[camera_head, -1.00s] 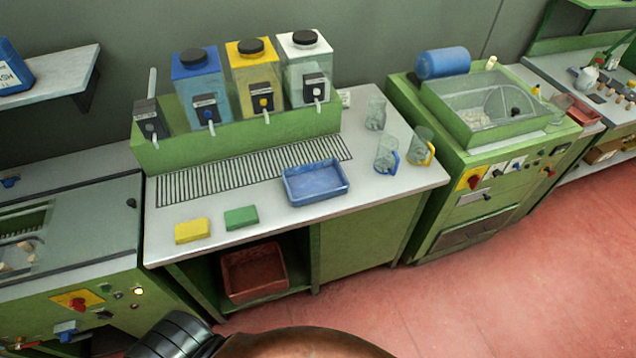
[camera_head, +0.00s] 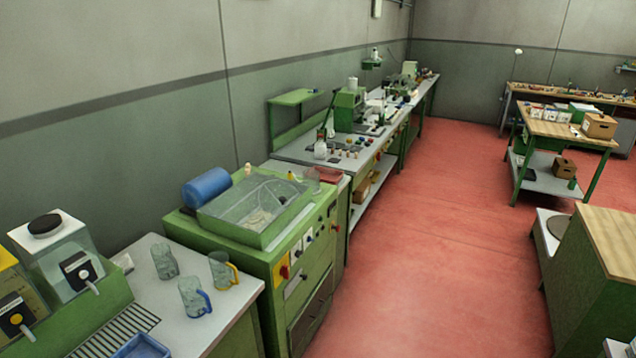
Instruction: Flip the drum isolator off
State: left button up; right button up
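A green machine (camera_head: 251,258) with a clear lid stands along the left wall. A red rotary switch on a yellow plate (camera_head: 284,271) is on its front panel, facing the aisle. The switch is small here, so its position and any label cannot be read. I cannot tell for sure that it is the drum isolator. Under the clear lid (camera_head: 257,206) a rounded shape and some pale pieces show. Neither of my grippers is in view.
A bench with glass jugs (camera_head: 194,297) and liquid dispensers (camera_head: 62,253) is at the near left. Farther workbenches (camera_head: 338,150) follow the wall. The red floor (camera_head: 432,236) is an open aisle. A green cabinet with a wooden top (camera_head: 590,270) bounds it on the right.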

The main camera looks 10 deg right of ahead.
aim_at(284, 272)
jog(key=z, duration=0.35)
jog(key=i, duration=0.95)
jog(key=z, duration=0.3)
